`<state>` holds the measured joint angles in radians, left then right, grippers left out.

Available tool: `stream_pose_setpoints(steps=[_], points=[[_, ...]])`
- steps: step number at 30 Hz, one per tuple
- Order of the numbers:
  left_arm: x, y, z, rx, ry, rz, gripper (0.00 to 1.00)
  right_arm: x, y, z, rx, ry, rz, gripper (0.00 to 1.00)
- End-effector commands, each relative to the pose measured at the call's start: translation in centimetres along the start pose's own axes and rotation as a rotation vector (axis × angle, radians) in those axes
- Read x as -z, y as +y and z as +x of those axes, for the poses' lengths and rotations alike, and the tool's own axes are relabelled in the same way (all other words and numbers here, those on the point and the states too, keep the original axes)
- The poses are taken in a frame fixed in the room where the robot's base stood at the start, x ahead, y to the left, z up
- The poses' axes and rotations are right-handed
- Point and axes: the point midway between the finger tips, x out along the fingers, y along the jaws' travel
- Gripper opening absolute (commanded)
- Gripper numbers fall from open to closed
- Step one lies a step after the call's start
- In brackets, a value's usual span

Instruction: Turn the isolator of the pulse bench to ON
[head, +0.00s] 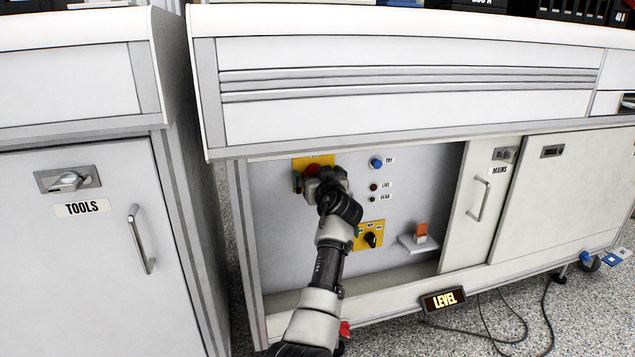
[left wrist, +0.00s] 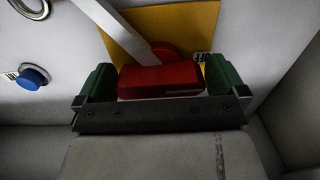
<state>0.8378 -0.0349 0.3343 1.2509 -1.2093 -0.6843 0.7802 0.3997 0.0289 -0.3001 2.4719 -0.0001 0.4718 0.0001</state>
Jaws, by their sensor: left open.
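The isolator has a red handle (head: 313,170) on a yellow plate (head: 316,160) at the upper left of the recessed panel. In the left wrist view its red grip (left wrist: 160,80) lies in front of the yellow plate (left wrist: 185,24), with a partly covered label, apparently OFF, beside it. My left gripper (head: 311,180) is in front of this handle and hides much of it. In the left wrist view the green fingertips of my left gripper (left wrist: 160,85) are apart, one on each side of the red grip. Contact cannot be told. My right gripper is not in view.
A blue TRY button (head: 376,162), small lamps (head: 374,187) and a black knob on a yellow plate (head: 370,239) are to the right. An orange-topped switch (head: 421,232) stands on a small ledge. The worktop edge (head: 420,22) overhangs the panel; a TOOLS cabinet (head: 90,240) is left.

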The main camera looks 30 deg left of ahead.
Motion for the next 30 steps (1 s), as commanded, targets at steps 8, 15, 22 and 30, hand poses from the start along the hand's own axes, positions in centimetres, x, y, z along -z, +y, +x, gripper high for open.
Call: stream_pose_setpoints(steps=[8,15,22,30], points=[[0.03,-0.03,0.41,0.0,0.0,-0.001,1.0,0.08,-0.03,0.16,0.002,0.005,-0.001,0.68],[0.01,-0.02,0.38,0.0,0.0,0.0,0.72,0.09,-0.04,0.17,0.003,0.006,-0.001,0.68],[0.03,-0.01,0.36,0.0,0.0,0.006,0.61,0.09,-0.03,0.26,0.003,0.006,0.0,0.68],[0.2,0.0,0.36,0.0,-0.001,0.096,0.61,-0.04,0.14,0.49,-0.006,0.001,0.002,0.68]])
